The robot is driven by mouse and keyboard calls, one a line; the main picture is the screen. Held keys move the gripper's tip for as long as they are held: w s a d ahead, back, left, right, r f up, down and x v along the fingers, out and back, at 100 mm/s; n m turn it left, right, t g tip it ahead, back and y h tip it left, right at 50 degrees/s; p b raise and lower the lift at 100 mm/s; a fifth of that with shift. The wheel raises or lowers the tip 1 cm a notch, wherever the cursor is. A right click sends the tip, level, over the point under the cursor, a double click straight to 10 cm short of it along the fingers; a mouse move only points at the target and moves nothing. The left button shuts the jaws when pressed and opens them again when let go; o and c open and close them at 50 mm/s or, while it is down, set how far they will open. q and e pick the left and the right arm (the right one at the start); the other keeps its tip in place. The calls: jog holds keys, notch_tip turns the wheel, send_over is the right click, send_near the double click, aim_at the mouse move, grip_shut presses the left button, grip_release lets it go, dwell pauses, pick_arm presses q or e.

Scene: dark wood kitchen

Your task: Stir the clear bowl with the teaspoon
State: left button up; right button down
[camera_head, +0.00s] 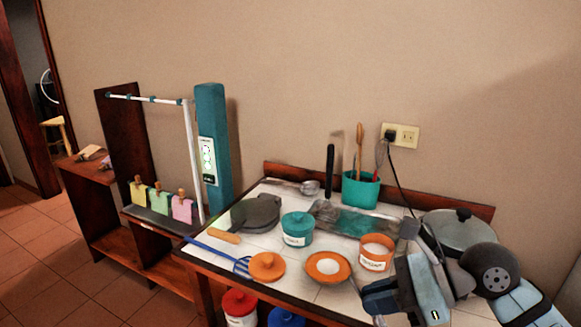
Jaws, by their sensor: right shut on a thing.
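My right gripper (377,298) is at the front right of the white-topped table, coming in from the lower right. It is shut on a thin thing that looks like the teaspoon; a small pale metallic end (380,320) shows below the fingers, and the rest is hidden. My left gripper is not in view.
An orange tub (375,262) and an orange dish with white contents (328,267) stand close to the gripper. A teal jar (297,230), a grey pan (257,213), a teal utensil holder (360,190) and a lidded pot (458,231) crowd the table. A black cord hangs from the wall socket (402,136).

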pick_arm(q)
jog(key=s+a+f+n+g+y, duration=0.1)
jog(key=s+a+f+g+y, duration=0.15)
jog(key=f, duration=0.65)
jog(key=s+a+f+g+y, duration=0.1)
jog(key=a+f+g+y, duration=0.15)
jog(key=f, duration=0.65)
pick_arm(e)
jog(key=w+d+f+m+t+h, duration=0.1)
jog(key=w+d+f+m+t, duration=0.1)
jog(key=w+d+m+t, duration=0.3)
jog(key=w+d+f+h, duration=0.1)
jog(key=w+d+f, duration=0.15)
jog(key=d, duration=0.35)
pick_arm(q)
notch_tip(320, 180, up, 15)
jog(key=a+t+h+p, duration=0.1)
jog(key=p, duration=1.5)
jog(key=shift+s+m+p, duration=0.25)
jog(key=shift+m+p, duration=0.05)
jog(key=shift+p, duration=0.05)
pick_arm(e)
notch_tip(320, 180, up, 10)
jog(key=shift+w, duration=0.3)
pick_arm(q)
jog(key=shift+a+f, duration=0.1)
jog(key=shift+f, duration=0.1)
